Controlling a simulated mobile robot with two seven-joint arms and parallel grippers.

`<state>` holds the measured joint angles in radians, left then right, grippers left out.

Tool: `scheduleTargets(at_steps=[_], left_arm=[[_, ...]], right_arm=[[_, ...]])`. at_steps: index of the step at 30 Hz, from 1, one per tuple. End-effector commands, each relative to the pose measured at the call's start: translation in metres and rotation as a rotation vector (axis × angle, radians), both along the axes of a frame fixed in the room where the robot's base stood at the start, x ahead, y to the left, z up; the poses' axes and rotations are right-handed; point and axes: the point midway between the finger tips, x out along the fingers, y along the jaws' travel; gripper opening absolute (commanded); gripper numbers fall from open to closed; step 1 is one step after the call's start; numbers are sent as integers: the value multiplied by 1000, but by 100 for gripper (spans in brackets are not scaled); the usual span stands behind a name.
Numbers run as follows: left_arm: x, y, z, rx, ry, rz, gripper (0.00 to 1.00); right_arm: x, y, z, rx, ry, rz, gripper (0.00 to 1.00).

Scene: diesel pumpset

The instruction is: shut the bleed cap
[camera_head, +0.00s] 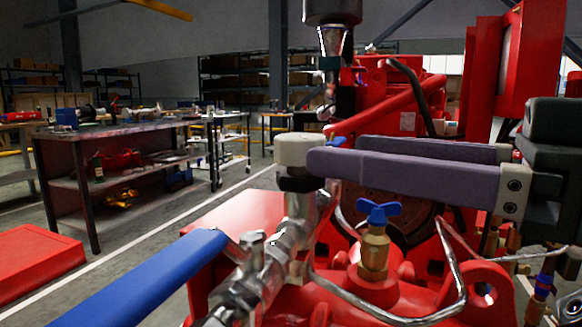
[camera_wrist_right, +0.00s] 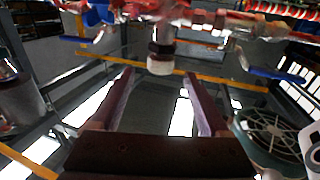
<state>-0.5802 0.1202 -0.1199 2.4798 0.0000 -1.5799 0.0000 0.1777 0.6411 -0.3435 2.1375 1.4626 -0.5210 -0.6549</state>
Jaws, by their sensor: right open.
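The likely bleed cap is a cream-white round cap (camera_head: 297,149) over a dark ring, on top of a shiny metal pipe fitting (camera_head: 300,205). It also shows in the right wrist view as a pale cap (camera_wrist_right: 160,66), ahead of the finger ends and between their lines. My right gripper (camera_head: 332,152) reaches in from the right with its two grey-purple fingers apart and nothing held. The near fingertip overlaps the cap's right edge in the head view; I cannot tell whether they touch. The right gripper also shows in the wrist view (camera_wrist_right: 157,76). My left gripper is not in view.
A brass valve with a blue handle (camera_head: 378,212) stands below the fingers. A long blue lever (camera_head: 150,285) extends to the lower left. A bent metal pipe (camera_head: 400,318) crosses the red pumpset. A workbench (camera_head: 120,128) stands at the back left, with open floor before it.

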Motion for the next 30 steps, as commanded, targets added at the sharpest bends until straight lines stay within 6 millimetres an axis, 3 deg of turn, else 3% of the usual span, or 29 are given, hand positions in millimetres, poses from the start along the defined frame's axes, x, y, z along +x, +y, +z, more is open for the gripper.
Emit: scheduleTargets(at_steps=[7, 15, 26, 30], left_arm=[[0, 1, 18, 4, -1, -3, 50], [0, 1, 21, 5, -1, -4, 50], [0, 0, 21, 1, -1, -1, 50], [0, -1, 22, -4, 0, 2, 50]], right_arm=[[24, 38, 6, 2, -1, 4, 80], [47, 71, 2, -3, -1, 2, 80], [50, 77, 1, -6, -2, 2, 80], [50, 77, 1, -6, -2, 1, 66]])
